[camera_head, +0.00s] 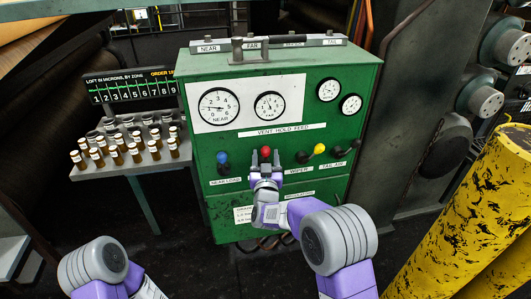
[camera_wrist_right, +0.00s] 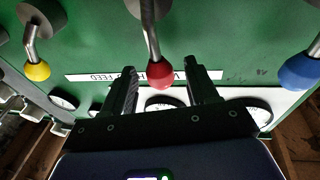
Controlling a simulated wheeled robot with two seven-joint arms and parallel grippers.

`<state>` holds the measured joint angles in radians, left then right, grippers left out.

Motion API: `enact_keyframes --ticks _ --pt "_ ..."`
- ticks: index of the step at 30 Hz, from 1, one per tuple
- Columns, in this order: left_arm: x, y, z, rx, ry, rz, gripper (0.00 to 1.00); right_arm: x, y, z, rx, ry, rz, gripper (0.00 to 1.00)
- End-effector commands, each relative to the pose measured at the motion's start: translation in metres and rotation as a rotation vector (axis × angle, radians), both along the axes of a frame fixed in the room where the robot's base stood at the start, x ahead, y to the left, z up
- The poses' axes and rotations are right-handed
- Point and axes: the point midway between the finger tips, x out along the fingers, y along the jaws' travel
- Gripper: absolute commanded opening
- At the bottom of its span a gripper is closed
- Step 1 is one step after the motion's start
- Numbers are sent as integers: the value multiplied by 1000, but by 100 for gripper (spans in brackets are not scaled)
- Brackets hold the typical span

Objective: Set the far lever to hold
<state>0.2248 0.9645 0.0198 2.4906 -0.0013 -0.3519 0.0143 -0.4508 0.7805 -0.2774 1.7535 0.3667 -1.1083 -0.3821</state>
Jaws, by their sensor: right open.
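The far lever has a red knob (camera_head: 266,152) on a metal rod, on the front of the green cabinet (camera_head: 310,112). My right gripper (camera_head: 266,158) is open at this lever, and its hand covers the lever's label and lower part. In the right wrist view, the red knob (camera_wrist_right: 160,74) sits in the gap between the open fingers (camera_wrist_right: 163,88), with space visible on both sides. The head view shows the words VENT, HOLD and FEED on a strip (camera_head: 282,130) above the levers. My left arm shows at bottom left; its gripper is out of view.
A blue-knobbed lever (camera_head: 222,157) stands left of the red one; a dark knob (camera_head: 302,157) and a yellow-knobbed lever (camera_head: 319,149) stand right. Gauges (camera_head: 219,105) sit above. A side shelf (camera_head: 125,165) holds several small bottles. A yellow cylinder (camera_head: 470,230) stands at right.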

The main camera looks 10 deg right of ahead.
Motion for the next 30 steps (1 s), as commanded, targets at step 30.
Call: enact_keyframes --ticks 30 --pt "0 0 7 0 0 0 43 -52 4 -21 2 38 8 59"
